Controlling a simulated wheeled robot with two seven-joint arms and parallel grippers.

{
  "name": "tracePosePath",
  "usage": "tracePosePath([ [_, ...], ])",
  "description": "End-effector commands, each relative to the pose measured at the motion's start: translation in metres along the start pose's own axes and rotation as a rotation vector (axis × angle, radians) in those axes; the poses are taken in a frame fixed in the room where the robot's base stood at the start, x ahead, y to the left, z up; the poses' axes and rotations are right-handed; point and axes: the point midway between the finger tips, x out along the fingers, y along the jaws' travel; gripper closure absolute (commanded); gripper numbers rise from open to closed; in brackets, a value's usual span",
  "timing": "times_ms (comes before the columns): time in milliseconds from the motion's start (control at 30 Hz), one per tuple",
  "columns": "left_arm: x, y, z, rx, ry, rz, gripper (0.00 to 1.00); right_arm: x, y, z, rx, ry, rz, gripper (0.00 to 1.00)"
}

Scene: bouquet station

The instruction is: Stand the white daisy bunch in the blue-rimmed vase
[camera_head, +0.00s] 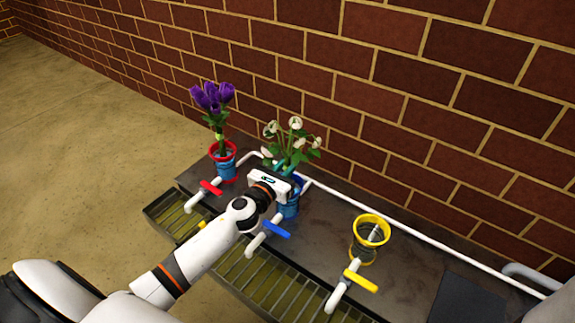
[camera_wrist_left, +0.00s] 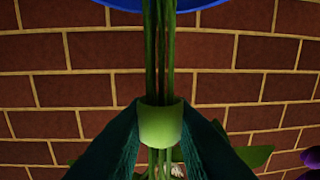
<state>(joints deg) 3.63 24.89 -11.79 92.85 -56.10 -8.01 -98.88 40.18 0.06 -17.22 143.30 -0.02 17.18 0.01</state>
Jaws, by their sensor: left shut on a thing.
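The white daisy bunch (camera_head: 296,124) is upright above the blue-rimmed vase (camera_head: 290,209), with its white blooms and green leaves on top. My left gripper (camera_head: 287,170) is shut on the bunch. In the left wrist view, the dark fingertips (camera_wrist_left: 160,125) close on the light green band around the stems (camera_wrist_left: 160,60). The stems run to the blue rim (camera_wrist_left: 205,5) at that view's top edge. I cannot tell whether their ends are inside the vase. In the head view, my gripper and wrist hide much of the rim. My right gripper is not in view.
A red-rimmed vase (camera_head: 224,170) with purple flowers (camera_head: 212,97) stands to the left. An empty yellow-rimmed vase (camera_head: 361,250) stands to the right. Red (camera_head: 211,187), blue (camera_head: 277,230) and yellow (camera_head: 361,281) tap handles line the counter's front. A brick wall (camera_head: 400,110) rises behind.

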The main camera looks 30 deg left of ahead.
Motion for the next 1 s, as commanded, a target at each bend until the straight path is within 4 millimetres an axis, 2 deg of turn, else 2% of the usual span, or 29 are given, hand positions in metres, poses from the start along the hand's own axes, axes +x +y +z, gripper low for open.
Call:
tracePosePath([
  [1000, 0.0002, 0.0000, 0.0094, 0.000, 0.001, 0.000, 1.00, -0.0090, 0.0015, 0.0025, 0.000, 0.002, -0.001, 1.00],
])
